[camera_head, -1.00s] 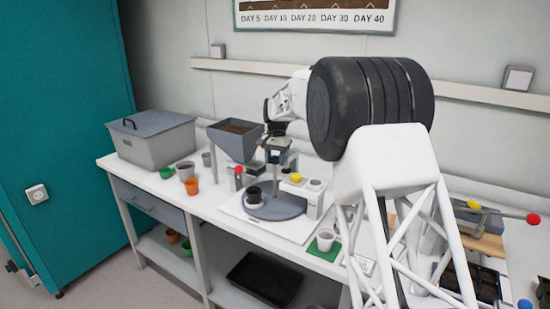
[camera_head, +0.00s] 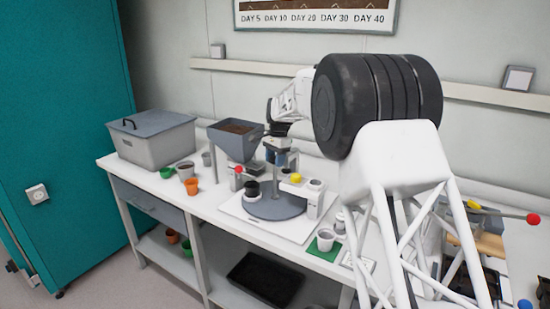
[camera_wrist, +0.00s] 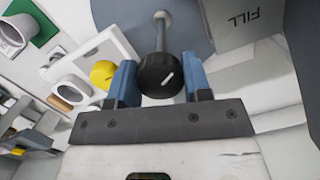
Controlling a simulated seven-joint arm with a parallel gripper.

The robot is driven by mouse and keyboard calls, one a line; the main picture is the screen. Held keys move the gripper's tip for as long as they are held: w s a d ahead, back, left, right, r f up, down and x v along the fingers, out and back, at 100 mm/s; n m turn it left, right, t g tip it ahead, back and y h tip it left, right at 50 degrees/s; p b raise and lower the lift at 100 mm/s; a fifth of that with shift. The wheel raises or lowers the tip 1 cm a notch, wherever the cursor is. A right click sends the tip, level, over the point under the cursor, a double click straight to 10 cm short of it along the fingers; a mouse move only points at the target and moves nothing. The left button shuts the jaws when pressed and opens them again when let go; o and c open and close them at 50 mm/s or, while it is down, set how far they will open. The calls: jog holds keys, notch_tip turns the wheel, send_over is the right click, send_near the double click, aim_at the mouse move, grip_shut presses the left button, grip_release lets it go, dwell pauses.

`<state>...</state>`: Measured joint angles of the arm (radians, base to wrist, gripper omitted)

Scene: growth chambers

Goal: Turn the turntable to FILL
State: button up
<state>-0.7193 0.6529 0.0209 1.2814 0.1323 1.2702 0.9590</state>
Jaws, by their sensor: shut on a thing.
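The turntable (camera_head: 275,208) is a grey disc on a white board on the bench, with a black pot (camera_head: 252,189) at its left edge. In the wrist view, a black knob (camera_wrist: 158,76) with a white mark sits on the end of a metal rod that rises from a grey-blue surface. My gripper (camera_wrist: 160,82) has its blue fingers on both sides of the knob and is shut on it. In the head view my gripper (camera_head: 275,153) is behind the turntable, partly hidden. The word FILL (camera_wrist: 243,20) shows on a grey block beside the knob.
A hopper (camera_head: 236,138) of dark soil stands behind the turntable. A red-tipped lever (camera_head: 238,170) and a yellow knob (camera_head: 295,178) are close by. A white cup on a green mat (camera_head: 325,241) is in front. Pots and a lidded grey bin (camera_head: 150,143) are at left.

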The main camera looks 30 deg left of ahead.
jog(key=shift+m+t+y, duration=0.3)
jog(key=shift+m+y, duration=0.2)
jog(key=shift+m, duration=2.5)
jog(key=o, duration=0.6)
jog(key=shift+r, duration=0.1)
jog(key=shift+r, duration=3.4)
